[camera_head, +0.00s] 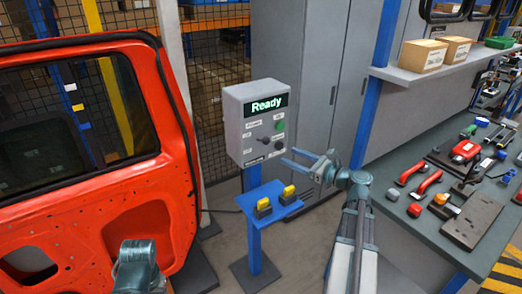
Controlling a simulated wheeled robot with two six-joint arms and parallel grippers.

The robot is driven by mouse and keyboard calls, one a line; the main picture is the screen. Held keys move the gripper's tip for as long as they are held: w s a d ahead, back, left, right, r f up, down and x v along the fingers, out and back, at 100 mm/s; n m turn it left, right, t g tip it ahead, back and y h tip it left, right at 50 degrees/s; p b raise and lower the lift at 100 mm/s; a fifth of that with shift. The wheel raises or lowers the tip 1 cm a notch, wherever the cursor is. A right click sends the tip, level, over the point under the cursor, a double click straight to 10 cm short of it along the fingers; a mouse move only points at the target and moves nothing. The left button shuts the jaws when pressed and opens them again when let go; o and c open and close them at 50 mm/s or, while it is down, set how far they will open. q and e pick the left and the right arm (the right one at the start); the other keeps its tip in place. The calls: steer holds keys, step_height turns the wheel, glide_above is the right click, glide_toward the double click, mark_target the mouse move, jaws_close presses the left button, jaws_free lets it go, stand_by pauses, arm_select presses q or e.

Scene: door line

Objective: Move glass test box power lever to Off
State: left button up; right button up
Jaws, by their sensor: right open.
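The grey glass test box (232,127) stands on a blue post, its display reading "Ready" in green. Its front panel carries a small dark lever (265,140) low in the middle, a green button (280,126) and small labels too small to read. Which position the lever is in cannot be told. My right gripper (290,157) is open and empty, its two fingers pointing left toward the lower right of the box. It appears apart from the lever. My left gripper is not in view; only a part of my left arm shows at the bottom left.
A red car door (180,180) stands at the left. A blue shelf (284,212) below the box holds two yellow-topped dark items (263,206). At the right, a workbench (402,222) holds several tools and parts. A grey cabinet (290,45) stands behind the box.

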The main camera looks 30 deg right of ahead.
mark_target(266, 140)
steer(key=shift+m+t+h, duration=0.3)
steer(key=shift+m, duration=0.1)
steer(key=x, duration=0.8)
steer(key=d+x, duration=0.1)
steer(key=x, duration=0.3)
steer(key=shift+w+a+r, duration=0.15)
steer(key=shift+w+r, duration=0.1)
steer(key=shift+w, duration=0.25)
jaws_close()
stand_by(0.7)
